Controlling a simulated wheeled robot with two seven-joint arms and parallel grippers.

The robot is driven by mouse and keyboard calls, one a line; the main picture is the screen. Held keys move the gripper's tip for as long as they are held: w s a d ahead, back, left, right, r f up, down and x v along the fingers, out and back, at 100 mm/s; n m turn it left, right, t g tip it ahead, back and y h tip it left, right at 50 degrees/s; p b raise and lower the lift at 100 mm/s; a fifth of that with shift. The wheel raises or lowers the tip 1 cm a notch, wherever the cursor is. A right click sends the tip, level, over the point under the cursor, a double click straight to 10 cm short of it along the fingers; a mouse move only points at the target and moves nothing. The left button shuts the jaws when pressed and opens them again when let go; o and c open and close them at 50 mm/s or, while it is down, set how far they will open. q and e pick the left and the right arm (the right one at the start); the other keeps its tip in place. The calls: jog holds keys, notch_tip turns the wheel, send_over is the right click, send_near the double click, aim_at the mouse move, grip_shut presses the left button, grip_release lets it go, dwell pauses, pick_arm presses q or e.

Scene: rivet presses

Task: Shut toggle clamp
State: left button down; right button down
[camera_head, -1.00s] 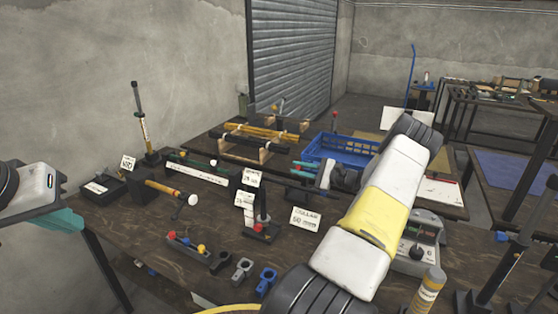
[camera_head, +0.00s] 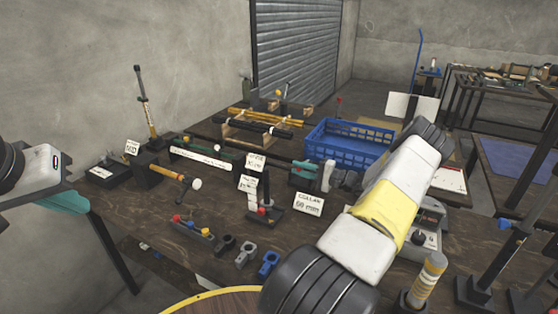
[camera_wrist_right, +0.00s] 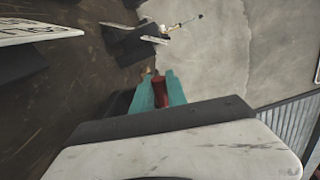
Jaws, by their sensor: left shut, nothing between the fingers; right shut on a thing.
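My right gripper (camera_head: 306,170) reaches over the bench beyond the COLLAR sign, its teal fingers pointing left. In the right wrist view the fingers (camera_wrist_right: 159,92) are shut on a red handle (camera_wrist_right: 160,94), taken as the toggle clamp's lever. A dark part lies behind it; most of the clamp is hidden by the gripper, and I cannot tell how far the lever is swung. My left gripper (camera_head: 66,202) is shut and empty at the far left, apart from the bench items.
A blue crate (camera_head: 350,150) stands behind my right gripper. The COLLAR sign (camera_head: 309,203) and a red-knobbed stand (camera_head: 265,212) are in front of it. A tall lever tool (camera_head: 146,100) stands at the back left. Loose clips (camera_head: 246,254) lie near the front edge.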

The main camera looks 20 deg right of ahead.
jog(key=shift+f, duration=0.1)
dwell(0.3)
jog(key=c, duration=1.3)
grip_release()
